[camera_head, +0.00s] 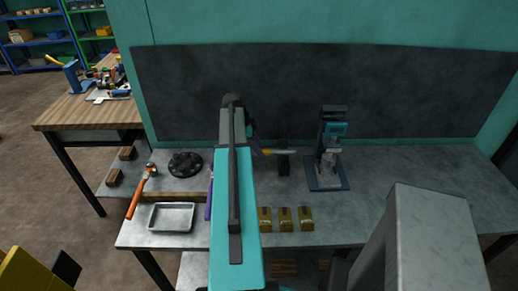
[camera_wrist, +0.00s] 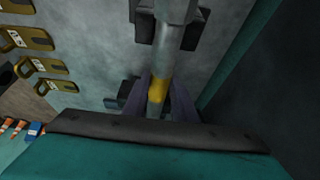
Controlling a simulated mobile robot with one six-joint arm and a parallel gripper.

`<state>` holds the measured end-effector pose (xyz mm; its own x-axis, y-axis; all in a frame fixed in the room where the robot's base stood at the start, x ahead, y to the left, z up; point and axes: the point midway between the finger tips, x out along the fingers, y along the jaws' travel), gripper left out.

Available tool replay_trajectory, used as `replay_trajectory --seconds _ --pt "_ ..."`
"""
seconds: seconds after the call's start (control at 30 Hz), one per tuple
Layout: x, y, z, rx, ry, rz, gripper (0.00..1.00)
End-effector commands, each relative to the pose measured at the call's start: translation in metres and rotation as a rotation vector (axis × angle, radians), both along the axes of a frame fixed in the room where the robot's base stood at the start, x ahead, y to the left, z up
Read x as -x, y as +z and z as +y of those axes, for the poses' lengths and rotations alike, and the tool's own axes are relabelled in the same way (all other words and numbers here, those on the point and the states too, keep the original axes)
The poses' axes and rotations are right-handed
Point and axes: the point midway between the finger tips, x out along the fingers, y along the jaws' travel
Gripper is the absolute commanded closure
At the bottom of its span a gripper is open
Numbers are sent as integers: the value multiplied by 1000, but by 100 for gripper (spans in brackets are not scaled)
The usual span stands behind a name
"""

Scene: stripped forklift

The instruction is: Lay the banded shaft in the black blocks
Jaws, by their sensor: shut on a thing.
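The banded shaft (camera_head: 285,152) is grey with a yellow band and lies roughly level above the bench, right of my arm. My gripper (camera_wrist: 158,100) is shut on it at the yellow band, a finger on each side. In the wrist view the shaft (camera_wrist: 169,48) runs up the picture over a black block (camera_wrist: 145,27). That block (camera_head: 283,167) shows under the shaft's right part in the head view. I cannot tell whether they touch. My arm hides the shaft's left end and any block there.
A press-like tool (camera_head: 328,155) stands right of the shaft. Several brass pieces (camera_head: 285,219), a metal tray (camera_head: 171,217), a black flanged disc (camera_head: 185,164) and an orange-handled hammer (camera_head: 141,191) are on the bench (camera_head: 400,175). A dark panel (camera_head: 420,95) rises behind. The bench right of the press is clear.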

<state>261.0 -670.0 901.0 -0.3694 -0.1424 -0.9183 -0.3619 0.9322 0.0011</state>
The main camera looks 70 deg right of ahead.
Motion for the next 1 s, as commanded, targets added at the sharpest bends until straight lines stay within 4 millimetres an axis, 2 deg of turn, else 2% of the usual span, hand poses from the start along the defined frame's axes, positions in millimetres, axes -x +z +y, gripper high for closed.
replay_trajectory --seconds 0.87,0.9,1.0 --pt "0 -1 1 2 1 1 100" --pt "0 -1 1 2 1 1 74" --pt "0 -2 1 2 0 2 57"
